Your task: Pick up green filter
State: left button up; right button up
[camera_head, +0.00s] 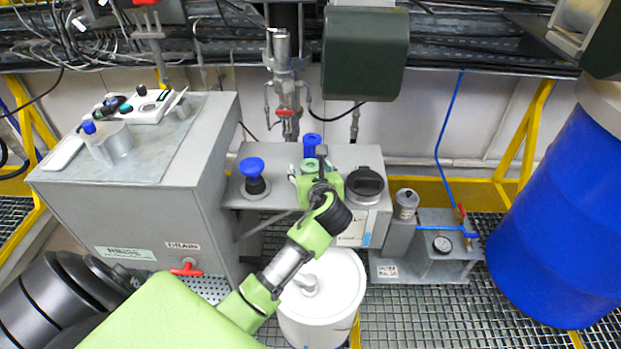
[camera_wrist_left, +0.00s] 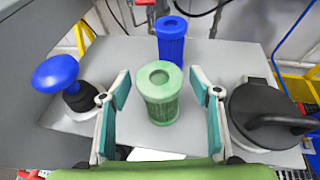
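The green filter (camera_wrist_left: 162,95) is a ribbed cylinder with a round recess in its top, standing upright on a grey box top. In the head view its top (camera_head: 309,166) shows just past my left gripper (camera_head: 317,175), which hides the rest. In the left wrist view my left gripper (camera_wrist_left: 160,88) is open, with one teal-padded finger on each side of the filter. A gap shows between each pad and the filter, so it is not gripped. My right gripper is not in view.
A blue filter (camera_wrist_left: 171,40) stands close behind the green one. A blue mushroom-shaped knob (camera_wrist_left: 57,73) is on the left, and a black round lid with a handle (camera_wrist_left: 268,115) is on the right. A white drum (camera_head: 335,300) stands below my left arm.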

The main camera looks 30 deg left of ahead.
pick_arm(q)
jog(key=c, duration=1.1)
jog(key=shift+o, duration=0.2)
